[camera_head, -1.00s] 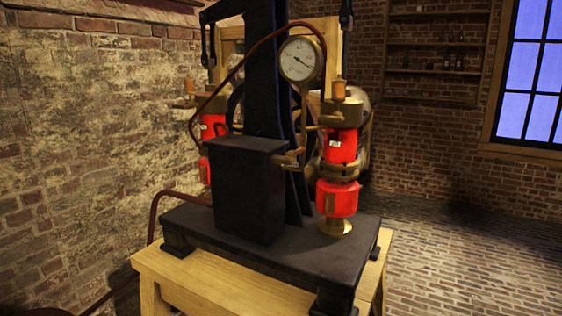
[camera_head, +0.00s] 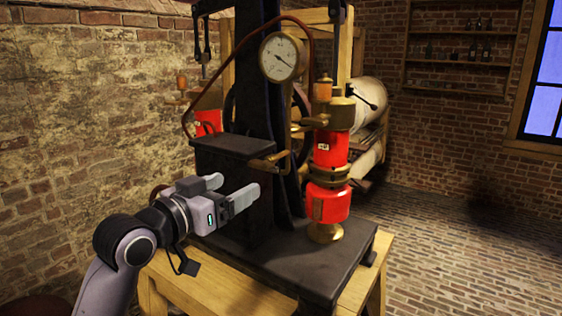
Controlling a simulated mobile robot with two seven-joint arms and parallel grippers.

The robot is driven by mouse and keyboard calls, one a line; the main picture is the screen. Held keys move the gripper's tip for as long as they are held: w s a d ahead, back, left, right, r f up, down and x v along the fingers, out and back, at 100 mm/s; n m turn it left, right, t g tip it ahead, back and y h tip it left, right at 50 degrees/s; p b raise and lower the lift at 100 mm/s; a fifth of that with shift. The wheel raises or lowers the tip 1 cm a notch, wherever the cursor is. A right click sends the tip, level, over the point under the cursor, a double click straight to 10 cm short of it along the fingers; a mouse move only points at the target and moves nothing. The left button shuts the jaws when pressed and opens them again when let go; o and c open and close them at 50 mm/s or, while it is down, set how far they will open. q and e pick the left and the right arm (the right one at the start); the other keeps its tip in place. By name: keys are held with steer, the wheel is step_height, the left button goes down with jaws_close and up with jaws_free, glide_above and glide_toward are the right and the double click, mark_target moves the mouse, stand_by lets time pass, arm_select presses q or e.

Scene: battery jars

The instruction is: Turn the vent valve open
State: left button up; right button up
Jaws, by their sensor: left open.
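My left gripper (camera_head: 232,187) is open and empty, with its two pale fingers pointing right. A small brass valve with a lever (camera_head: 268,161) sticks out at the right side of this box, up and right of the fingertips. It may be the vent valve, but no label shows. The gripper appears apart from it. My right gripper is not in view.
The black machine base (camera_head: 300,268) stands on a wooden table (camera_head: 215,285). A round gauge (camera_head: 279,58) and a curved pipe are above. Floor at right is clear.

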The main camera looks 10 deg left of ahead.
mark_target(257, 165)
arm_select(q)
steer(key=shift+w+d+r+p, duration=0.3)
steer(key=shift+w+d, duration=0.2)
steer(key=shift+w, duration=0.65)
steer(key=shift+w+d+r+p, duration=0.2)
steer(key=shift+w+d+r, duration=0.2)
steer(key=shift+w, duration=0.7)
steer(key=shift+w+d+r+p, duration=0.25)
steer(key=shift+w+d, duration=0.3)
steer(key=shift+w, duration=0.6)
steer(key=c, duration=1)
